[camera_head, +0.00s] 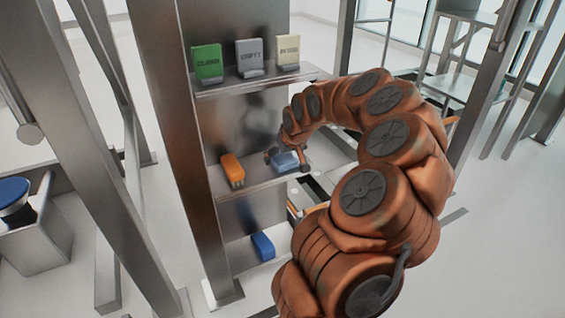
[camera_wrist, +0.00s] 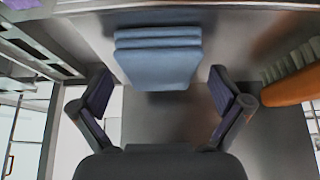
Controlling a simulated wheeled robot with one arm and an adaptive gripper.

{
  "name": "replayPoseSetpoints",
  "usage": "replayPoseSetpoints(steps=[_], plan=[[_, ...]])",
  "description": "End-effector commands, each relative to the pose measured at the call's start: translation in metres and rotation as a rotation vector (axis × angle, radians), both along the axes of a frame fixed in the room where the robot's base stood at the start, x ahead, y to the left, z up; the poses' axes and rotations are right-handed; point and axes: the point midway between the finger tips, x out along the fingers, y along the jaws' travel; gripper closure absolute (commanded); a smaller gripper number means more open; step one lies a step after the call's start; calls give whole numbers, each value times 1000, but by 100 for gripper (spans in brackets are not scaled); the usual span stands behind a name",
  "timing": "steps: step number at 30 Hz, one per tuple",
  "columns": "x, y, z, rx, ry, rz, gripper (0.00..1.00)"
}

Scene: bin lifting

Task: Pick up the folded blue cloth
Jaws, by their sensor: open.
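The folded blue cloth (camera_wrist: 158,62) lies on the middle shelf, a light blue stack of folded layers. In the head view the cloth (camera_head: 284,162) is right beside my gripper (camera_head: 283,155), partly hidden by it. In the wrist view my gripper (camera_wrist: 160,95) is open, one finger on each side. The cloth is ahead of the fingertips, roughly centred between them. The fingers look apart from it. I cannot tell the exact gap.
An orange object (camera_head: 232,170) stands left of the cloth on the middle shelf (camera_head: 262,181); it also shows at right in the wrist view (camera_wrist: 290,90). A darker blue object (camera_head: 263,246) sits on the lower shelf. Green, grey and cream labelled blocks (camera_head: 249,57) stand on the top shelf.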

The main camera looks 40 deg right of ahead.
Motion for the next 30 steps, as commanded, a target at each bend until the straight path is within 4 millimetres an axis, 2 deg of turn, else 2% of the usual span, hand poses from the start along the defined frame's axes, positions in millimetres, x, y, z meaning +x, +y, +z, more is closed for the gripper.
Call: replayPoseSetpoints(steps=[4,20,30], plan=[[0,0,1,0,-1,0,2],[0,0,2,-1,-2,0,56],[0,0,6,-1,-2,0,57]])
